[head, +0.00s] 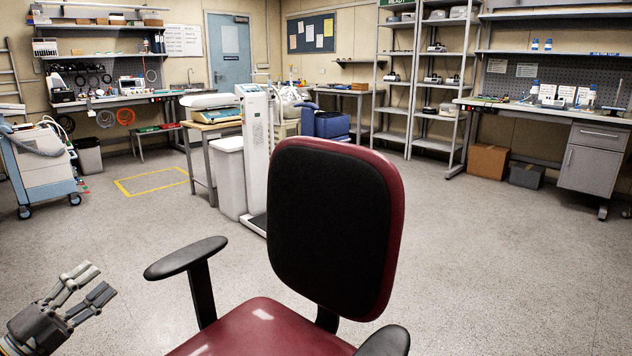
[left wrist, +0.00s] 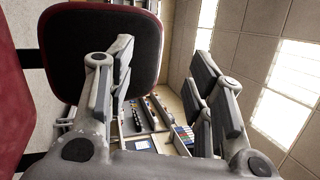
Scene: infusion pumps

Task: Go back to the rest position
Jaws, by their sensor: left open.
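My left gripper (head: 91,286) is at the lower left of the head view, over the floor and left of a chair. It is open, with nothing between its fingers. In the left wrist view its two fingers (left wrist: 160,95) stand wide apart, and the picture is turned on its side. My right gripper is not in view.
A red and black office chair (head: 338,225) with armrests stands close in front of me. A medical cart (head: 45,170) is at the left. A scale column (head: 255,150) and a white bin (head: 230,175) stand behind the chair. Workbenches and shelves (head: 415,70) line the walls. Grey floor (head: 500,260) at right is clear.

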